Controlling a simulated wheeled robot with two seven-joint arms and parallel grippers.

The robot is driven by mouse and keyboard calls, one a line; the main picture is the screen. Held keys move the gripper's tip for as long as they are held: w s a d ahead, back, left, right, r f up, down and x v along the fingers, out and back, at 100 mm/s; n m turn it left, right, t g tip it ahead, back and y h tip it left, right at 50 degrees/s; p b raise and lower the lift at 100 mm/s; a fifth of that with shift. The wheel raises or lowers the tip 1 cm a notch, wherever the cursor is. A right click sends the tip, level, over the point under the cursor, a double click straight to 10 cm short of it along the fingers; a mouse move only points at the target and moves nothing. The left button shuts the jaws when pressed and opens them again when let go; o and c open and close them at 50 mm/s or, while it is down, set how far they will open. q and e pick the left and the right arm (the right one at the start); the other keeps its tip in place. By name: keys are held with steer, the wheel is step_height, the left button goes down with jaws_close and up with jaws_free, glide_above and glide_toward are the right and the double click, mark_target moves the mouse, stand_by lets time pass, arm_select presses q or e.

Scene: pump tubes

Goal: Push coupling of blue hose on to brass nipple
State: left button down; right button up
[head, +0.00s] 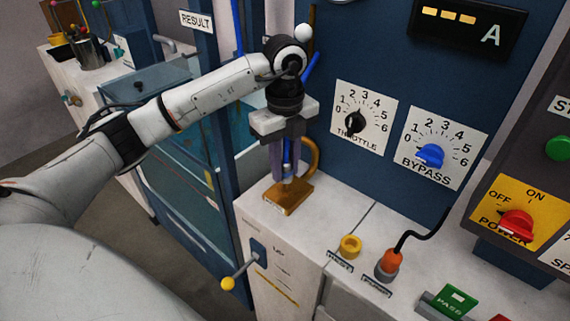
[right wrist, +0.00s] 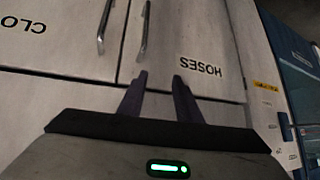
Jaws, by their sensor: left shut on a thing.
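My left gripper (head: 288,172) points down above a brass base (head: 290,197) on the white counter. It is shut on the blue hose (head: 287,153), which shows as a narrow strip between the fingers. Another part of the hose (head: 311,67) shows beside the wrist. A curved brass pipe (head: 313,157) rises behind the base. The fingers hide the nipple and most of the coupling, so I cannot tell whether these touch. My right gripper (right wrist: 160,82) is open and empty in the right wrist view, facing cabinet doors; it is not in the head view.
A blue panel with a throttle knob (head: 355,122) and a bypass knob (head: 430,155) stands behind the counter. A yellow ring fitting (head: 350,246) and an orange plug (head: 389,262) with a black cable stand right of the base. A yellow-tipped lever (head: 228,284) juts from the counter front.

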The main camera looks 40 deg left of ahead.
mark_target(285, 177)
arm_select(q)
steer(key=shift+r, duration=0.1)
steer(key=shift+f+b, duration=0.85)
steer(key=shift+f, duration=0.95)
steer(key=c, duration=1.4)
jaws_free()
step_height(285, 177, up, 9)
steer(key=shift+r, duration=0.7)
